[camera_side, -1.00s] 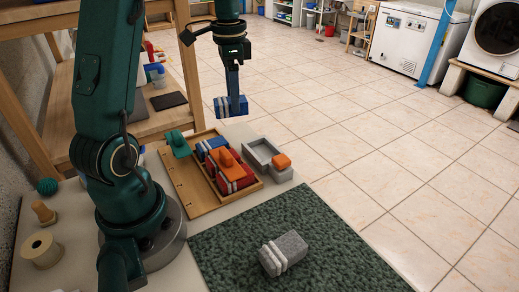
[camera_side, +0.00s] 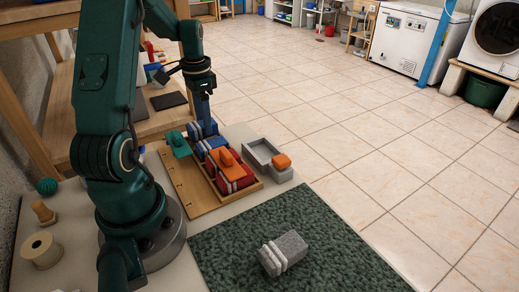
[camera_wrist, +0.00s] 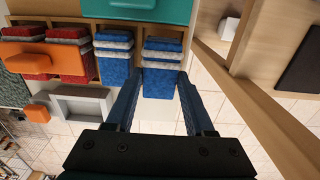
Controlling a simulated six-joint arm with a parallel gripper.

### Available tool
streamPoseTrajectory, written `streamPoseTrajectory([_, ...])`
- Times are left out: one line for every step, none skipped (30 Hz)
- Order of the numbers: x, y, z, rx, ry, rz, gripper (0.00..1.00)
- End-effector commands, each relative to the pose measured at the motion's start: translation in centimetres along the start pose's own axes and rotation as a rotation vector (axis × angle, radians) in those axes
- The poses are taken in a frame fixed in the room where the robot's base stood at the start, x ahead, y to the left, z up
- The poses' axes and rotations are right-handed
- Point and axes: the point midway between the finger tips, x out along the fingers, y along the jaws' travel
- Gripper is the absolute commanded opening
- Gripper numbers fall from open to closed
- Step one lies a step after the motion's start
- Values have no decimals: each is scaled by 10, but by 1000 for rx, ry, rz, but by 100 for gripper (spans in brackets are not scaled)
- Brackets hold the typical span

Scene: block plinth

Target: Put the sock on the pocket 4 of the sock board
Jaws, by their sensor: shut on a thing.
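My gripper (camera_side: 203,116) is shut on a blue sock with pale stripes (camera_side: 194,132), a block-like piece held at the far end of the wooden sock board (camera_side: 187,193). In the wrist view the fingers (camera_wrist: 160,92) reach to the held sock (camera_wrist: 161,82), which is beside another blue striped sock (camera_wrist: 114,63). The other blue sock (camera_side: 213,144) and red striped socks (camera_side: 235,175) stand in a row in the board. I cannot tell whether the held sock touches the pocket floor; its underside is hidden.
An orange handled piece (camera_side: 228,158) lies over the red socks, and a teal one (camera_side: 178,144) is beside the row. A grey striped block (camera_side: 285,252) lies on the green mat (camera_side: 335,245).

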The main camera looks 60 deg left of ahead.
Motion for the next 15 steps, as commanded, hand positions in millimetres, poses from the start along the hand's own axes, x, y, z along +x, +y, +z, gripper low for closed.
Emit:
streamPoseTrajectory([8, 1, 0, 0, -3, 4, 1])
streamPoseTrajectory([12, 1, 1, 0, -4, 5, 1])
streamPoseTrajectory([15, 1, 0, 0, -2, 3, 1])
streamPoseTrajectory([17, 1, 0, 0, -2, 2, 1])
streamPoseTrajectory([18, 0, 0, 0, -2, 1, 1])
streamPoseTrajectory([19, 0, 0, 0, -1, 0, 1])
streamPoseTrajectory([19, 0, 0, 0, 0, 0, 1])
streamPoseTrajectory([19, 0, 0, 0, 0, -1, 1])
streamPoseTrajectory([19, 0, 0, 0, 0, -1, 1])
streamPoseTrajectory([19, 0, 0, 0, 0, -1, 1])
streamPoseTrajectory([19, 0, 0, 0, 0, -1, 1])
streamPoseTrajectory([19, 0, 0, 0, 0, -1, 1])
streamPoseTrajectory([19, 0, 0, 0, 0, -1, 1])
streamPoseTrajectory([20, 0, 0, 0, 0, 0, 1])
streamPoseTrajectory([21, 0, 0, 0, -1, 0, 1])
